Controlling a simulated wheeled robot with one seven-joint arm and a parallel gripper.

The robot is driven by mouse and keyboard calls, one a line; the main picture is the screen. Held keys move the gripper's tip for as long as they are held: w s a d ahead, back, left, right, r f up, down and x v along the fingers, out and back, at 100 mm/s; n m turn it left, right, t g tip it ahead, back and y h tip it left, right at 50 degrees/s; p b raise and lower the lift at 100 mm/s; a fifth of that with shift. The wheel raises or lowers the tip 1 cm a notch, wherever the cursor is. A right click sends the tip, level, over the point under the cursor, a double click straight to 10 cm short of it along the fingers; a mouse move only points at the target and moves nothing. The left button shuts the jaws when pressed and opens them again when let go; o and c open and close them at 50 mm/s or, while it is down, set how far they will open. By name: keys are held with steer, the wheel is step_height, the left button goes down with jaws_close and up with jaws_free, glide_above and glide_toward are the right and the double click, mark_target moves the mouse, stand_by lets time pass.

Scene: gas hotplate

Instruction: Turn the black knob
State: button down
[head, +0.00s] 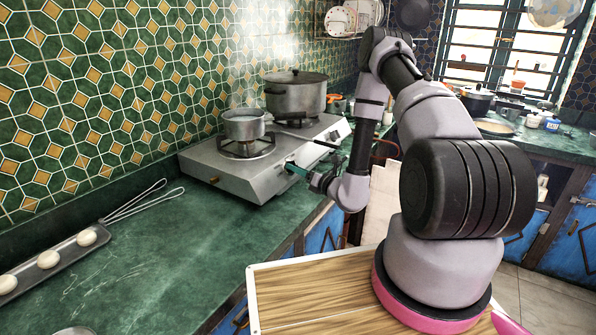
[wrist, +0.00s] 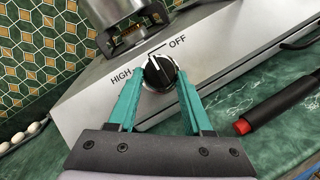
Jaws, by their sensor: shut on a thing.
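The black knob (wrist: 158,71) is on the front panel of the silver gas hotplate (head: 222,178), between the printed words HIGH and OFF. Its raised grip bar stands nearly upright in the wrist view, leaning slightly left. My gripper (wrist: 157,82) has its teal fingers on either side of the knob, shut on it. In the head view my gripper (head: 297,169) reaches the hotplate's front from the right, and the knob there is hidden behind it. A small steel pot (head: 244,125) stands on the near burner.
A large lidded pot (head: 295,95) stands on the far burner. A dark handle with a red end (wrist: 243,126) lies right of my gripper on the green counter. A tray with several white balls (head: 48,260) is at left. The counter (head: 150,270) between is mostly clear.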

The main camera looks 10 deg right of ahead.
steer(key=shift+c, duration=1.6)
jaws_free()
steer(key=shift+s, duration=0.1)
steer(key=v, duration=1)
steer(key=shift+s+d, duration=0.25)
steer(key=shift+s, duration=0.05)
